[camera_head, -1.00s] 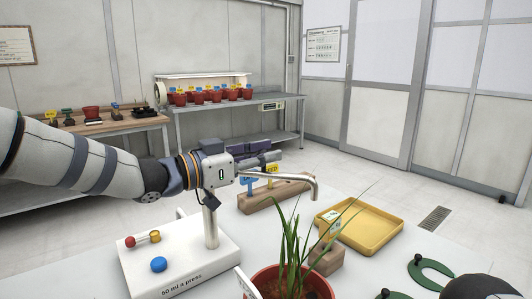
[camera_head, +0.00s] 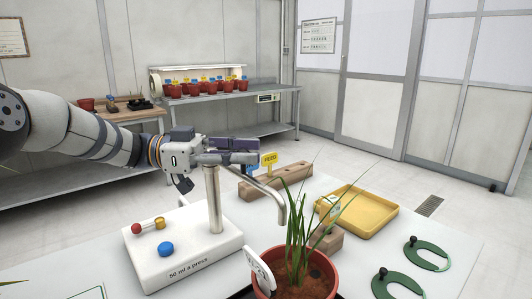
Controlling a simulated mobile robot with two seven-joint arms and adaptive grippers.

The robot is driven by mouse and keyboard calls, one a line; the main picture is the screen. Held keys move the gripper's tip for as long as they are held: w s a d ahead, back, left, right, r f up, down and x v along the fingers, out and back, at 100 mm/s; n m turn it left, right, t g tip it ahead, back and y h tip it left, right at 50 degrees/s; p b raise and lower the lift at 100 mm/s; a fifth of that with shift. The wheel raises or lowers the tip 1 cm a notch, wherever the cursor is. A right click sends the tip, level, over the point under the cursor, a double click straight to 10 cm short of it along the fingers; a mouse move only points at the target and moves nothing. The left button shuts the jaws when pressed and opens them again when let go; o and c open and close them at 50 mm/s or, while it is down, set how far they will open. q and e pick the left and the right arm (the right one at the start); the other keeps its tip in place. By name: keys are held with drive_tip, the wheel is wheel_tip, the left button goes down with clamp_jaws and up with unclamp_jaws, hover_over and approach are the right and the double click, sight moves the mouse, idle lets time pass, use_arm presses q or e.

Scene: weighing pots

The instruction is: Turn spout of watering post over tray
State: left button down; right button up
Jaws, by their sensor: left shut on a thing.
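The watering post (camera_head: 214,205) is a metal column on a white base (camera_head: 185,250) marked "50 ml a press". Its bent metal spout (camera_head: 268,188) runs from the column top toward the front right, and its tip hangs down just behind the left of the potted plant. My left gripper (camera_head: 248,157) is at the column top, shut on the spout; its fingers hide part of the joint. The yellow tray (camera_head: 378,222) lies farther right, apart from the spout tip, with a small labelled item at its left edge. My right gripper is out of view.
A terracotta pot (camera_head: 318,284) with long grassy leaves stands at the front, a white tag on its left rim. A wooden block with blue and yellow "FEED" tags (camera_head: 269,160) is behind the spout. Green horseshoe-shaped pieces (camera_head: 428,255) lie at the right.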

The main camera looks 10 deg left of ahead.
use_arm(q)
drive_tip(key=shift+s+a+f+g, duration=0.1)
drive_tip(key=shift+s+g, duration=0.1)
drive_tip(key=shift+g, duration=0.1)
drive_tip(key=c, duration=1.4)
unclamp_jaws()
drive_tip(key=shift+a, duration=0.1)
drive_tip(key=a, duration=0.8)
drive_tip(key=s+a, duration=0.1)
drive_tip(key=a, duration=0.3)
drive_tip(key=shift+s, duration=0.1)
